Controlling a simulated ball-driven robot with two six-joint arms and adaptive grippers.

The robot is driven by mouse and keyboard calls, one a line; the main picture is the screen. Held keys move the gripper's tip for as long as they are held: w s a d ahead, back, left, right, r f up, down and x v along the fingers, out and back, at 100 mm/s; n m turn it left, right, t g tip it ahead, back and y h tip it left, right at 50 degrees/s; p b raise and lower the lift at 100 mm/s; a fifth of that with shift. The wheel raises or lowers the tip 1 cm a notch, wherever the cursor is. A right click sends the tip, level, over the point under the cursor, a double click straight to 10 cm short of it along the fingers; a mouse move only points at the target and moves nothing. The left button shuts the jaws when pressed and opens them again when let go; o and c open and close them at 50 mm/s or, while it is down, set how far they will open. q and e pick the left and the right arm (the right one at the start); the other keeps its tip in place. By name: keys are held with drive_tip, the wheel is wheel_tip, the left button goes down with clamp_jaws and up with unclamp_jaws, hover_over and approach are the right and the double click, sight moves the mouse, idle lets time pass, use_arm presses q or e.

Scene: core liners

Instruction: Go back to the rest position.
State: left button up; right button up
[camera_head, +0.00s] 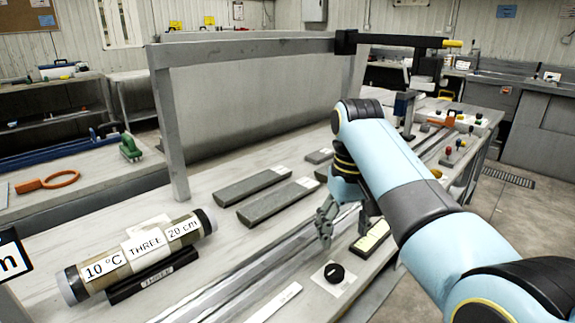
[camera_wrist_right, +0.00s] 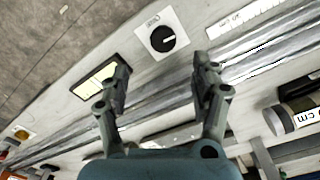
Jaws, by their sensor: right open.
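My right gripper (camera_head: 343,226) is open and empty above the workbench, over the metal rails. In the right wrist view its two fingers (camera_wrist_right: 162,85) are spread apart with nothing between them. A black knob on a white plate (camera_head: 334,273) lies below and in front of it; the knob also shows in the right wrist view (camera_wrist_right: 162,39). My left gripper is not in view.
A clear core liner labelled THREE (camera_head: 140,254) rests on a black stand (camera_head: 153,276) at the left. Grey slabs (camera_head: 251,187) lie behind the rails. A grey frame with a panel (camera_head: 255,95) stands along the bench's back. A white strip (camera_head: 275,302) lies at the front.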

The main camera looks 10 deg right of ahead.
drive_tip(key=s+d+f+m+t, duration=0.1)
drive_tip(key=s+d+f, duration=0.25)
drive_tip(key=s, duration=0.45)
drive_tip(key=s+d+f+t, duration=0.1)
drive_tip(key=s+d+f, duration=0.2)
drive_tip(key=s+d, duration=0.35)
drive_tip(key=s+r+t, duration=0.1)
drive_tip(key=s+r, duration=0.2)
drive_tip(key=s, duration=0.6)
drive_tip(key=s+r, duration=0.3)
drive_tip(key=s, duration=0.5)
drive_tip(key=s+d+f+g+b, duration=0.1)
drive_tip(key=s+d+f+b, duration=0.1)
drive_tip(key=f, duration=1.4)
drive_tip(key=s+d+f+b, duration=0.1)
drive_tip(key=s+f+b, duration=0.1)
drive_tip(key=f, duration=1.4)
drive_tip(key=s+d+f+g+b, duration=0.1)
drive_tip(key=s+f+b, duration=0.1)
drive_tip(key=s+f, duration=1.4)
drive_tip(key=shift+s+f+h+b, duration=0.35)
drive_tip(key=shift+s+f+h, duration=0.05)
drive_tip(key=shift+s, duration=0.05)
